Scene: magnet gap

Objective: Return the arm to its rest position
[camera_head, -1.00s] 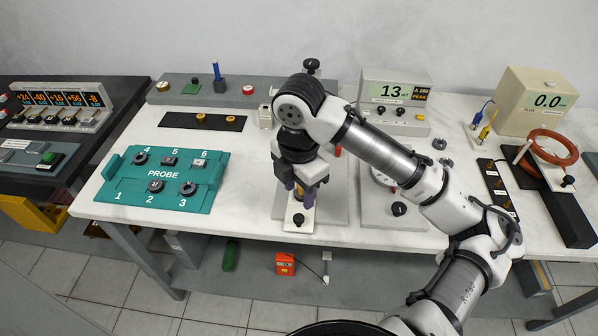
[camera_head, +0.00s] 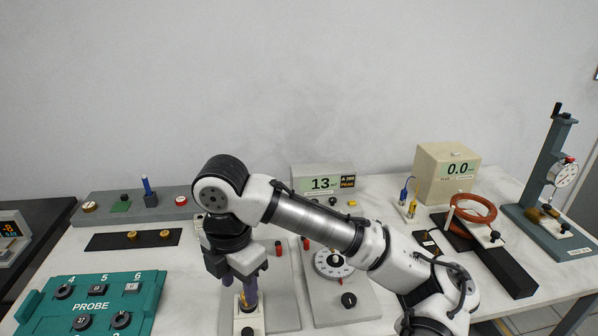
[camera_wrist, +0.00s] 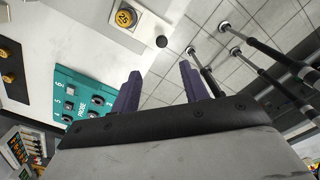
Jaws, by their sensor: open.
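My gripper (camera_head: 245,285) hangs from my arm in the head view, with two purple fingers pointing down over a fixture with a white block (camera_head: 248,326). A gold-coloured part shows between or behind the fingers; whether they touch it cannot be told there. In the wrist view my gripper (camera_wrist: 159,74) has its purple fingers spread apart, with nothing between them. A yellow disc marked 25 (camera_wrist: 125,17) on a white block lies beyond the fingertips, to the upper left.
The teal PROBE tray (camera_head: 150,292) stands at the lower left. A meter reading 13 (camera_head: 322,184), a dial plate (camera_head: 333,264), a cream meter (camera_head: 446,172), an orange coil (camera_head: 473,208) and a tall gauge stand (camera_head: 545,165) occupy the bench. Wall space above is clear.

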